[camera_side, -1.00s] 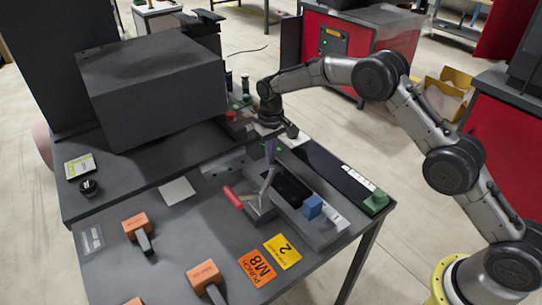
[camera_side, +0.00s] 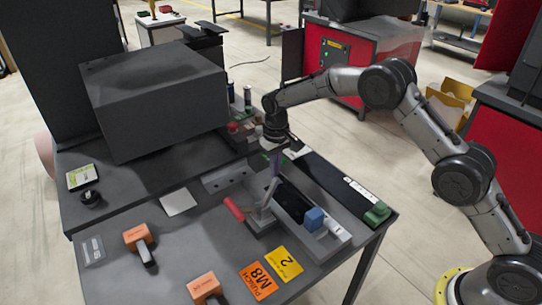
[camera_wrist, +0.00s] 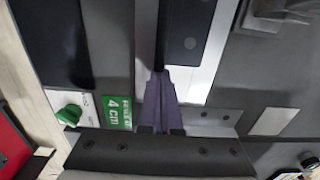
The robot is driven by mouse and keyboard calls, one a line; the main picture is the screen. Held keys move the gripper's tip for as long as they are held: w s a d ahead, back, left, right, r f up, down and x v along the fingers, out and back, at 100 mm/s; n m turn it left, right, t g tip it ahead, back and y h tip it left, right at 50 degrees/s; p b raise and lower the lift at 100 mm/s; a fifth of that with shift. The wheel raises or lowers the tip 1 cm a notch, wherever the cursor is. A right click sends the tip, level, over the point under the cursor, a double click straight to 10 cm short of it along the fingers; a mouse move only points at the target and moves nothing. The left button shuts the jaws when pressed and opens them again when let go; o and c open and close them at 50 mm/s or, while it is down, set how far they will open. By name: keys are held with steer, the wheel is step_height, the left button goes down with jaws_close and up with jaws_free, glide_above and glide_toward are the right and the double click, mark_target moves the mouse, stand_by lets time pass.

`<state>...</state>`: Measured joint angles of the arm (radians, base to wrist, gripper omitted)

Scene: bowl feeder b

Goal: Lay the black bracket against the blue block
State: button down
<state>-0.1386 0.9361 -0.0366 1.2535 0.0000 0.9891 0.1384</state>
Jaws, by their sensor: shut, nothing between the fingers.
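The blue block (camera_side: 314,219) sits near the front right end of a light grey fixture on the table in the side view. It does not show in the wrist view. A flat black piece that looks like the bracket (camera_side: 291,202) lies in the fixture, just behind and left of the block. In the wrist view its dark surface with a round hole (camera_wrist: 188,30) runs up from near the fingertips. My gripper (camera_side: 274,175) points down over the far end of the fixture. Its purple fingers (camera_wrist: 159,75) are shut and empty. I cannot tell whether they touch the black piece.
A clamp with a red handle (camera_side: 234,209) stands left of the fixture, close to my fingers. A long black strip with a green end piece (camera_side: 377,213) lies along the right. Orange-headed tools (camera_side: 137,236) and orange and yellow cards (camera_side: 258,281) lie front left.

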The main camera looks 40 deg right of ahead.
steer(key=w, duration=0.3)
steer(key=shift+w, duration=0.3)
step_height(320, 180, up, 10)
step_height(320, 180, up, 7)
steer(key=t, duration=0.1)
glide_above(269, 172)
steer(key=s+d+r+t, duration=0.15)
steer(key=s+r, duration=0.25)
steer(key=r, duration=0.4)
steer(key=s+d+r+t, duration=0.2)
steer(key=s+d+r, duration=0.2)
steer(key=s+r, duration=0.85)
steer(key=s+d+f+t, duration=0.1)
steer(key=s+f, duration=0.1)
steer(key=s, duration=0.7)
steer(key=s+d+f, duration=0.1)
steer(key=s, duration=0.8)
steer(key=s+f, duration=0.9)
steer(key=f, duration=0.3)
